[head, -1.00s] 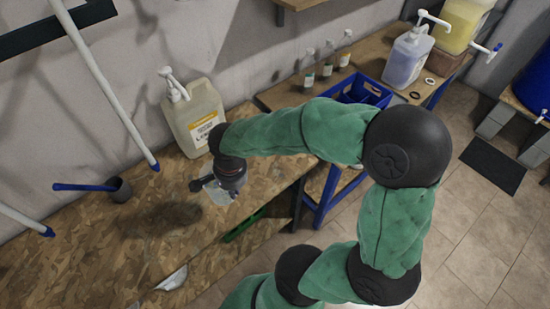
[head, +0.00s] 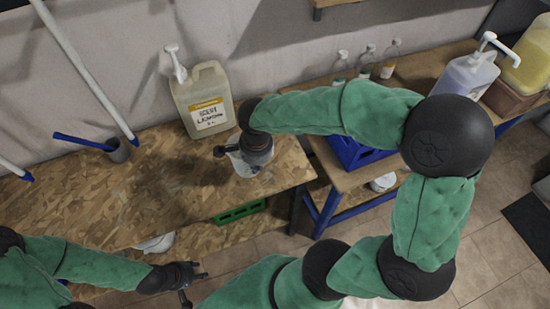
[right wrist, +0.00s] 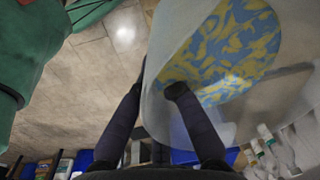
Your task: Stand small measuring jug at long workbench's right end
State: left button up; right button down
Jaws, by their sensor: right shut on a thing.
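The small measuring jug (head: 243,168) is clear and pale. My right gripper (head: 252,150) is shut on it, over the right end of the long workbench (head: 150,205), a wood-chip board top. Whether the jug's base touches the board cannot be told. In the right wrist view the jug (right wrist: 160,80) fills the upper right, with a blue and yellow pattern showing through it. The right gripper's fingers (right wrist: 148,100) are at its wall. My left gripper (head: 198,287) is open and empty, in front of the workbench's front edge.
A lemon detergent canister with a pump (head: 205,100) stands behind the jug. A blue crate (head: 352,153) and small bottles (head: 365,62) are on the adjoining table. The board's middle is clear.

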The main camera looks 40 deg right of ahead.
jog(key=w+d+f+b, duration=0.1)
jog(key=d+f, duration=0.2)
jog(key=w+d+f+b, duration=0.1)
jog(key=w+d+f, duration=0.1)
jog(key=d+f, duration=0.1)
jog(key=w+d+f+b, duration=0.1)
jog(key=w+d+f, duration=0.1)
jog(key=d, duration=0.2)
jog(key=shift+d+f, duration=0.3)
jog(key=shift+f, duration=0.1)
jog(key=shift+w+d+f+b, duration=0.1)
jog(key=shift+f+b, duration=0.8)
jog(key=shift+f, duration=0.75)
jog(key=shift+f, duration=0.1)
jog(key=c, duration=1.7)
grip_release()
jog(key=o, duration=0.3)
